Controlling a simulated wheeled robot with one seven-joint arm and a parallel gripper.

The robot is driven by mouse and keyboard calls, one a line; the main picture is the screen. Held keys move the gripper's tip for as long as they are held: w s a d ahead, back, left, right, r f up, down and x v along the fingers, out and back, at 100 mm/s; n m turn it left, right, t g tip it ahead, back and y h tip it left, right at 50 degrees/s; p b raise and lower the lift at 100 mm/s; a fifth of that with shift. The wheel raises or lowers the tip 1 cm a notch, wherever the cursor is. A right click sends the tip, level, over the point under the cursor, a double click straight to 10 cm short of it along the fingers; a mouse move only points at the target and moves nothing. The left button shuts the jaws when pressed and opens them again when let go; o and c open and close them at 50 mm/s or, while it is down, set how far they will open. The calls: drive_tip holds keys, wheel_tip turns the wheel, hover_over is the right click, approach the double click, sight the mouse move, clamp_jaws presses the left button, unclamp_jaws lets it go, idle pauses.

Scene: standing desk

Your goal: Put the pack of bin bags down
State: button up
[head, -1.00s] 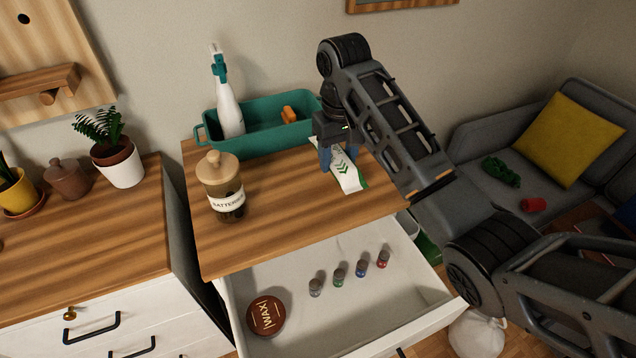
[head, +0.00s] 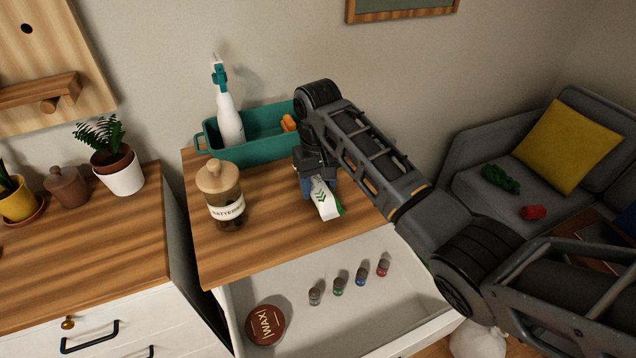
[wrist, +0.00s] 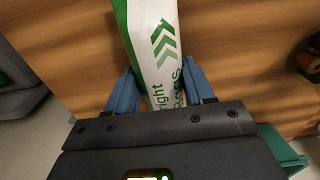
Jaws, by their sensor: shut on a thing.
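The pack of bin bags (head: 325,200) is white with green chevrons and green ends. In the head view it is over the right part of the wooden desk top, its near end pointing toward the open drawer. My gripper (head: 318,186) is shut on it, pointing down. In the wrist view the pack (wrist: 155,45) runs up from between the two blue fingers (wrist: 165,90), one on each side. I cannot tell whether the pack touches the desk top (head: 265,235); my gripper hides its far end in the head view.
A battery jar (head: 222,192) stands left of my gripper. A teal caddy (head: 262,150) with a spray bottle (head: 229,118) and an orange item (head: 289,123) is behind. The drawer (head: 400,300) is open, holding several small bottles and a wax tin (head: 265,324).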

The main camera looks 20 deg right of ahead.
sight(318, 180)
drive_tip(key=shift+f, duration=0.15)
drive_tip(key=o, duration=1.2)
wheel_tip(318, 180, up, 11)
drive_tip(key=shift+r+p, duration=0.1)
drive_tip(key=shift+p, duration=0.8)
drive_tip(key=shift+r+p, duration=0.55)
drive_tip(key=shift+r, duration=0.05)
